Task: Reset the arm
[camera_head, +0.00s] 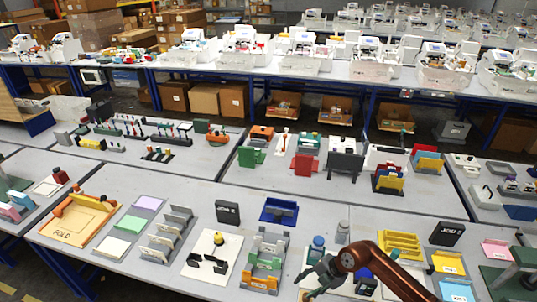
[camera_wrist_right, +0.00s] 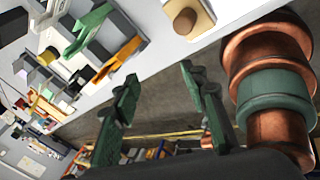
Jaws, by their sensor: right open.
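My right gripper (camera_head: 318,274) hangs over the front of the near table, at the end of my copper-coloured arm. In the right wrist view its two dark green fingers (camera_wrist_right: 160,76) are spread apart with nothing between them. A pale board with a round brown knob (camera_wrist_right: 185,20) lies beyond the fingertips, apart from them. A white plate (camera_head: 195,268) left of the gripper carries black parts and a yellow-topped piece (camera_head: 219,239); I cannot tell for sure whether this is the plotter arm. My left gripper is out of view.
A green-and-orange rack (camera_head: 262,265) stands just left of my gripper. A blue-capped bottle (camera_head: 317,247) stands behind it. Yellow trays (camera_head: 400,243) and a black sign block (camera_head: 447,233) are to the right. Grey floor shows past the table edge in the wrist view.

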